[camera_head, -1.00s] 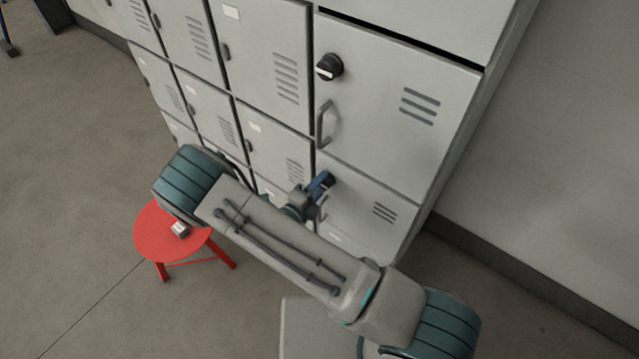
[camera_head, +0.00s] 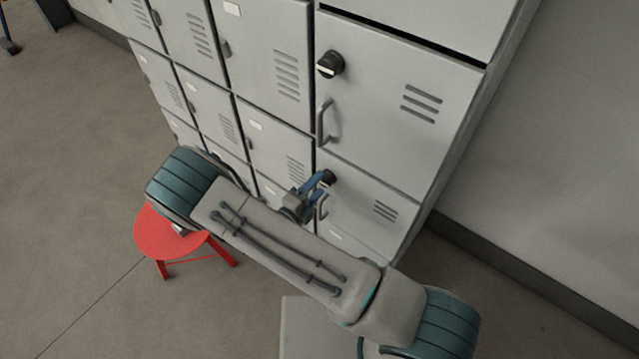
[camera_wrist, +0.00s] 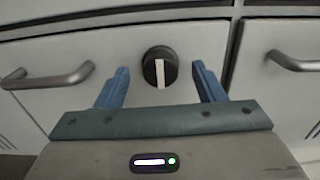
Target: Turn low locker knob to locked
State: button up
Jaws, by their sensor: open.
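The low locker knob (camera_wrist: 160,67) is a round black knob with a white bar, on the low locker door (camera_head: 365,210). In the wrist view its white bar runs up and down the picture. In the head view the knob (camera_head: 327,178) shows just beyond my fingertips. My gripper (camera_wrist: 161,75) is open, with one blue finger on each side of the knob and a visible gap on both sides. It also shows in the head view (camera_head: 318,182), partly hidden by my arm.
An upper door (camera_head: 395,110) has a similar black knob (camera_head: 330,64) and a bar handle (camera_head: 324,122). In the wrist view, a metal handle (camera_wrist: 50,77) is left of the knob and another (camera_wrist: 293,62) is right. A red stool (camera_head: 165,236) stands at the left.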

jog(key=b+v, duration=0.1)
jog(key=v, duration=1)
jog(key=shift+s+a, duration=0.3)
jog(key=d+r+m+g, duration=1.4)
jog(key=d+m, duration=0.2)
jog(key=m, duration=0.7)
jog(key=s+d+r+m+t+y, duration=0.1)
jog(key=s+d+r+m+y, duration=0.1)
jog(key=m, duration=0.6)
jog(key=s+d+r+m+y, duration=0.2)
jog(key=s+r+m+y, duration=0.1)
jog(key=r+m+y, duration=0.2)
jog(key=s+d+r+m+t+y+p, duration=0.1)
jog(key=s+d+r+m+y, duration=0.1)
jog(key=r+m, duration=0.5)
jog(key=shift+s+d+m+t+y, duration=0.45)
jog(key=shift+m+y, duration=0.55)
jog(key=shift+m, duration=0.9)
jog(key=shift+s, duration=0.1)
